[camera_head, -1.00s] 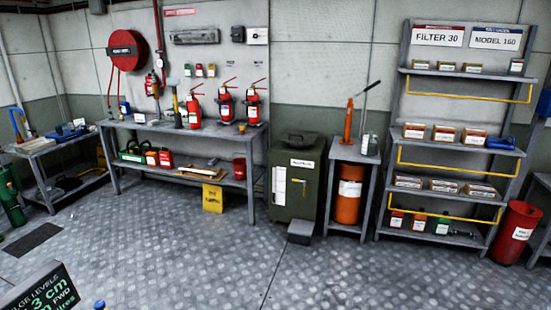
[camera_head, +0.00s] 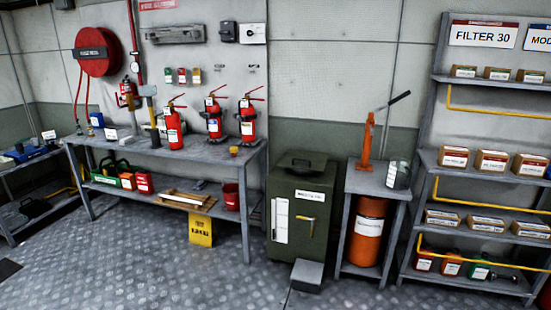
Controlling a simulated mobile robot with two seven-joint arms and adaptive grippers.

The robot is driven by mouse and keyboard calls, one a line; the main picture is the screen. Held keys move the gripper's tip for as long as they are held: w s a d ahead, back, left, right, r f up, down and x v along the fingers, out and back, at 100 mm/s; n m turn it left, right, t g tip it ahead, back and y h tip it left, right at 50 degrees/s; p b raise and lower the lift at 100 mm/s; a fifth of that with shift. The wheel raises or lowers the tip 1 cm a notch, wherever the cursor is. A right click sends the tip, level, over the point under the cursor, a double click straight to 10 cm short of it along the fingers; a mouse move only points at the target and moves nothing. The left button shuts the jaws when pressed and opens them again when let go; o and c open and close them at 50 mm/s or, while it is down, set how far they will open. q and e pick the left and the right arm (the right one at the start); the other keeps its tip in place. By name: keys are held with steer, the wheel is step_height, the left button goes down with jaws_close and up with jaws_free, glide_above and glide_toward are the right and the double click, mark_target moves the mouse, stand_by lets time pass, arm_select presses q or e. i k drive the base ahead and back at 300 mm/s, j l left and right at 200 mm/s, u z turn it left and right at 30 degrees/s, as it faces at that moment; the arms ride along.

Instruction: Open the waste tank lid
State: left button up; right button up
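A dark green tank (camera_head: 300,222) stands on the floor near the middle of the head view, with a white label, a white strip and a yellow handle or lever on its front. Its lid (camera_head: 303,166) is on top, with a dark handle, and looks shut. The label is too small to read, so I cannot tell for sure that this is the waste tank. A grey pedal-like block (camera_head: 307,273) sits at its front foot. Neither of my grippers is in view.
A workbench (camera_head: 183,150) with red extinguishers stands left of the tank. A small stand (camera_head: 381,187) with an orange drum (camera_head: 368,232) is close on its right, then a shelf rack (camera_head: 487,178). A yellow sign (camera_head: 201,230) stands below the bench. The floor in front is clear.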

mark_target(312, 161)
steer(key=i, duration=1.45)
